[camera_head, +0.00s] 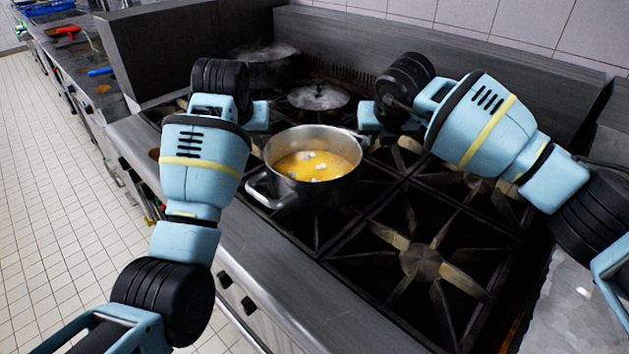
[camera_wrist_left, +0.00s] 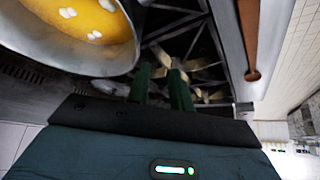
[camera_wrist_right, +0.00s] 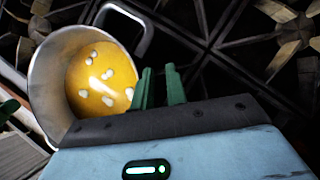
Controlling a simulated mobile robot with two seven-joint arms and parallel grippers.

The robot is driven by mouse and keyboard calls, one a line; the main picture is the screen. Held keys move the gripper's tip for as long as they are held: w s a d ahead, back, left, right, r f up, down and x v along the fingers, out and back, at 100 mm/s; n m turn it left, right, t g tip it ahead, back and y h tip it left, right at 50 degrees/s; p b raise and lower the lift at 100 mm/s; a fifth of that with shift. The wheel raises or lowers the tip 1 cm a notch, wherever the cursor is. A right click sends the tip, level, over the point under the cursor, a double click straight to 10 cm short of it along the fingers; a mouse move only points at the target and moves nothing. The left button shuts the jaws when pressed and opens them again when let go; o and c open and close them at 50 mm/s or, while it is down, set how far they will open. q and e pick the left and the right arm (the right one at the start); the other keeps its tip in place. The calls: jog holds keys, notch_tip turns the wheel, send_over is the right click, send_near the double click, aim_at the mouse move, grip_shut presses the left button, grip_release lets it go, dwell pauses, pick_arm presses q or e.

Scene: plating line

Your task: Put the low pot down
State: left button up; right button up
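The low pot (camera_head: 312,191) is a steel pot of yellow liquid with white pieces. It is upright over the front left of the stove; its base contact is not clear. One loop handle (camera_head: 268,192) shows at its front left, near the stove edge. My left gripper (camera_head: 258,117) is at the pot's back left, my right gripper (camera_head: 369,118) at its back right. In the left wrist view the pot (camera_wrist_left: 92,60) is beside the parted, empty fingers.
A lidded pan (camera_head: 318,97) and a large dark pot (camera_head: 264,68) stand behind on the stove. Bare burner grates (camera_head: 420,262) lie to the right. A steel front ledge (camera_head: 290,285) borders the stove. A brown handle-like bar (camera_wrist_left: 250,40) shows in the left wrist view.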

jog(key=shift+o, duration=0.5)
pick_arm(q)
jog(key=v, duration=1.2)
pick_arm(e)
jog(key=v, duration=1.2)
pick_arm(q)
jog(key=shift+f, duration=0.15)
pick_arm(e)
jog(key=shift+s+f, duration=0.1)
jog(key=shift+f, duration=0.05)
